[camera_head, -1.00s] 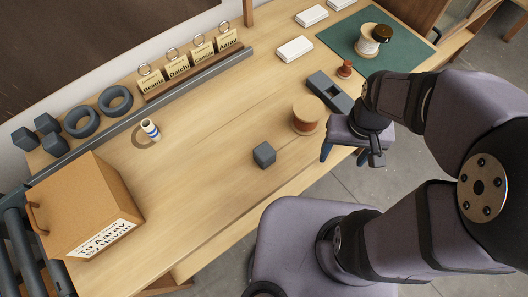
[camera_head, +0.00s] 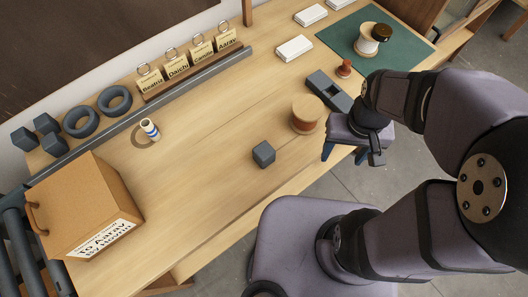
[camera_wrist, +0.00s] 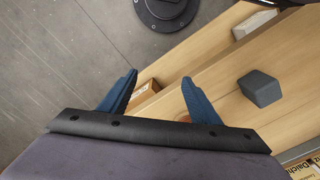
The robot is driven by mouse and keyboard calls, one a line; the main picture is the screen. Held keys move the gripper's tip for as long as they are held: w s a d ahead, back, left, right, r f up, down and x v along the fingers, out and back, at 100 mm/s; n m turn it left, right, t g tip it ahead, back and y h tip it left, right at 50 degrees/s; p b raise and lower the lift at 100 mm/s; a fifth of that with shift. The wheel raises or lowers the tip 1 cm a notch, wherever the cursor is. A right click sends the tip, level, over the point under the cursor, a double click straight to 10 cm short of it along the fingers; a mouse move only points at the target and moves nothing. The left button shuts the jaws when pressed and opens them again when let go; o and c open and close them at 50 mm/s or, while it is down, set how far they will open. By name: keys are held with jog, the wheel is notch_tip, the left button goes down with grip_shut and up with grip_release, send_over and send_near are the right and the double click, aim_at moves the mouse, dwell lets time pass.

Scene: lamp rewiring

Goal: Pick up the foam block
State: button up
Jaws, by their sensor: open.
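The foam block appears to be a small dark grey block (camera_head: 263,154) standing alone on the light wooden desk (camera_head: 205,180), near its front edge. In the wrist view it (camera_wrist: 260,88) lies to the right of the fingers. My gripper (camera_head: 345,153) is open, with blue fingers pointing down, to the right of the block and apart from it, at about the desk's front edge. In the wrist view my gripper (camera_wrist: 159,76) has nothing between its fingers.
A cardboard box (camera_head: 85,205) stands at left. Several other grey blocks (camera_head: 24,138) and rings (camera_head: 115,99) line the back left. The desk around the block is clear.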

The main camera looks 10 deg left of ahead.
notch_tip(320, 180, up, 5)
jog(key=n+t+h+p, duration=0.4)
jog(key=n+t+h, duration=0.55)
jog(key=n, duration=1.75)
send_over(255, 155)
jog(key=s+a, duration=0.1)
notch_tip(255, 155, down, 7)
jog(key=shift+w+d+f+b, duration=0.1)
jog(key=shift+f+b, duration=0.05)
jog(key=shift+b, duration=0.15)
jog(key=shift+p+x, duration=0.4)
jog(key=shift+x, duration=0.4)
jog(key=shift+w+d+f, duration=0.1)
jog(key=shift+w+d, duration=0.1)
jog(key=shift+d, duration=0.05)
jog(key=shift+w+d+p, duration=0.15)
jog(key=shift+d+p, duration=0.25)
jog(key=p+x, duration=0.1)
jog(key=x, duration=0.2)
jog(key=shift+d+r+p, duration=0.2)
jog(key=shift+r+p, duration=0.05)
jog(key=shift+p, duration=0.15)
jog(key=shift+w+d+f, duration=0.4)
